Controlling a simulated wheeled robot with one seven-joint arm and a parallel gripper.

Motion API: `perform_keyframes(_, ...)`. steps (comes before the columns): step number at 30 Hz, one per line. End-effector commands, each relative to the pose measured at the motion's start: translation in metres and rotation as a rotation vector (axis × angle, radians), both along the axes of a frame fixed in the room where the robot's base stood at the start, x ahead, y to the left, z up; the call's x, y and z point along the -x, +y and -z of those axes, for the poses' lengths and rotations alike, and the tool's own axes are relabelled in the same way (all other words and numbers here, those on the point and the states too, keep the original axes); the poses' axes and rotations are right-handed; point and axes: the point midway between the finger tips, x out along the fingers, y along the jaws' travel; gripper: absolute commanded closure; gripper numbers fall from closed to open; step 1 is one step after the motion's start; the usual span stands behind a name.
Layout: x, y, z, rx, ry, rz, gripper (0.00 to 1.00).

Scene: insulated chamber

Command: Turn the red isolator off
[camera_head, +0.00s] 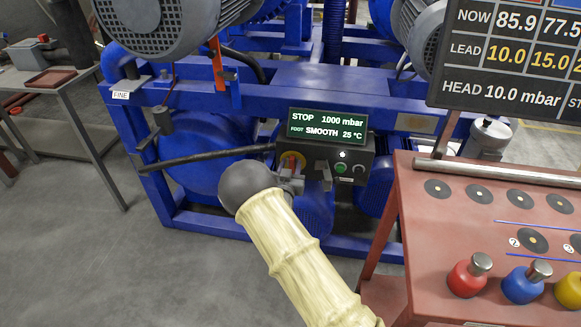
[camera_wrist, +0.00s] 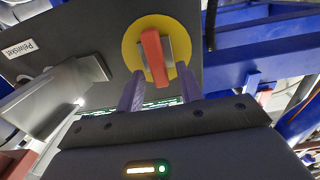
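The red isolator (camera_wrist: 154,57) is a red handle on a round yellow plate (camera_wrist: 131,46), set in a dark control box in the wrist view. A gap seems to show between fingers and handle; contact cannot be told. In the head view my gripper (camera_head: 291,178) is at the box front.
The box (camera_head: 350,165) carries a green-lit display (camera_head: 327,124) reading STOP, 1000 mbar, and a green button (camera_head: 340,168). A blue frame (camera_head: 230,100) surrounds it. A red table (camera_head: 500,230) with coloured knobs stands at right. Grey floor is clear at left.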

Motion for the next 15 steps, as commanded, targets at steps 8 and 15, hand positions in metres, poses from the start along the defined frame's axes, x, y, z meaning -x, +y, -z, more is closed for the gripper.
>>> perform_keyframes(8,0.0003,0.0002,0.0000,0.000,0.000,0.000,1.00)
perform_keyframes(15,0.0004,0.0007,0.0001,0.017,0.003,0.000,1.00)
